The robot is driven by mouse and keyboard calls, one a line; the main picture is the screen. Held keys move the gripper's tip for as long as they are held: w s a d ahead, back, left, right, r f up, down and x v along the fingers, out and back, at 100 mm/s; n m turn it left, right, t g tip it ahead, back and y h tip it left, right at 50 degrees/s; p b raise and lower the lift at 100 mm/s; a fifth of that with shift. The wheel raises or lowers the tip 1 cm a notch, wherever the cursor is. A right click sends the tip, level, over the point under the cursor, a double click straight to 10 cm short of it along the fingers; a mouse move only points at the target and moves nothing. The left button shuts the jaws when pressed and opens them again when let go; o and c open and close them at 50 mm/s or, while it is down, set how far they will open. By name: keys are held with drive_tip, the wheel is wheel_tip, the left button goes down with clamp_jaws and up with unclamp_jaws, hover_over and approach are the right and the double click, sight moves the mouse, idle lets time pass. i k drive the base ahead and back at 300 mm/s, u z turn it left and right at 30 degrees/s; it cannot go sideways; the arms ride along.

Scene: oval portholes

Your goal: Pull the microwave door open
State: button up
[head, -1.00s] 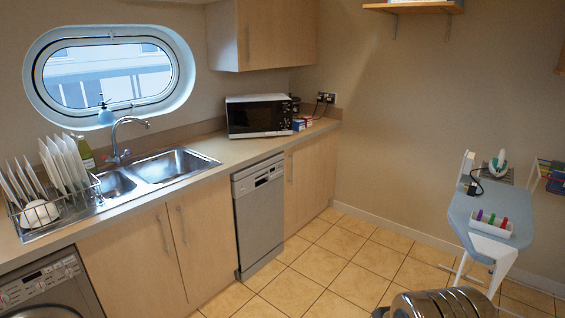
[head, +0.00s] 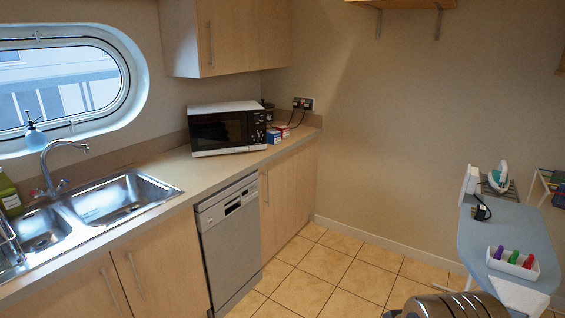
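The microwave (head: 228,128) stands on the counter in the far corner, left of the wall socket. It has a white casing and a dark front door (head: 219,131), which is shut. Its control panel (head: 257,126) is on the right side of the front. A handle is too small to make out. My gripper is not in view, so its state and its distance from the microwave do not show.
The counter (head: 185,172) runs along the left wall with a steel sink (head: 120,197). A dishwasher (head: 229,240) sits below. An ironing board (head: 508,240) stands at right. Small boxes (head: 278,134) lie beside the microwave. The tiled floor (head: 325,262) between is clear.

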sight(211, 133)
drive_tip(key=z, duration=0.05)
drive_tip(key=i, duration=2.55)
drive_tip(key=u, duration=0.3)
drive_tip(key=i, duration=1.05)
drive_tip(key=u, duration=0.1)
